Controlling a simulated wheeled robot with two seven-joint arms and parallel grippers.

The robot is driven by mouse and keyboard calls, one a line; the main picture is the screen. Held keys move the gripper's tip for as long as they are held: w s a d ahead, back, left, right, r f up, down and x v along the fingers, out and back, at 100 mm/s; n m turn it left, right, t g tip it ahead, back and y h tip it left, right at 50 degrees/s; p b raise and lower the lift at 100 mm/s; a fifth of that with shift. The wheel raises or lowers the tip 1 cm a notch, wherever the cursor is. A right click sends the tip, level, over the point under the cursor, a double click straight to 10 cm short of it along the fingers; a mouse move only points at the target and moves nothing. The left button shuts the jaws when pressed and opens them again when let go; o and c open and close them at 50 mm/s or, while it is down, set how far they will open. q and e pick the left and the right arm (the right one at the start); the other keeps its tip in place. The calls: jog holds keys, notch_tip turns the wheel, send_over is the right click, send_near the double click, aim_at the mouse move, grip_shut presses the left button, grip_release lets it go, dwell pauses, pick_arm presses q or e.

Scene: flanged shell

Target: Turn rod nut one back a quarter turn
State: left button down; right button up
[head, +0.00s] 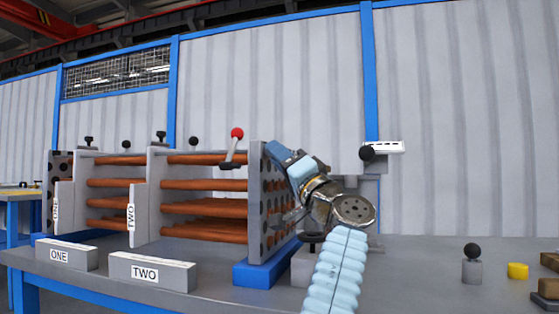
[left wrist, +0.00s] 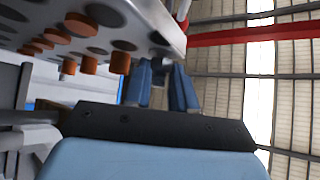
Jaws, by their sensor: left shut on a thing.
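The flanged shell's grey end plate (head: 255,220) stands upright at the right end of a bundle of copper-coloured tubes (head: 205,186). In the left wrist view the plate (left wrist: 140,18) is seen close up, with tube ends (left wrist: 120,62) sticking out of its holes. My left gripper (head: 272,152) is at the plate's top outer corner. In the left wrist view its blue fingers (left wrist: 162,84) are shut on a small dark part at that corner, apparently a rod nut (left wrist: 159,70), mostly hidden between them. No number shows on it. My right gripper is not in view.
Upright plates marked ONE (head: 58,205) and TWO (head: 133,210) cross the bundle. Blocks marked ONE (head: 66,254) and TWO (head: 152,271) lie in front on the table. A red-knobbed lever (head: 236,138) rises near the end plate. A black-knobbed grey piece (head: 472,270) stands at right.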

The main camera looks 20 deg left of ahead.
pick_arm(q)
jog(key=shift+a+n+g+y, duration=0.2)
jog(key=shift+n+g+y, duration=0.1)
jog(key=shift+n, duration=0.2)
jog(key=c, duration=0.9)
grip_release()
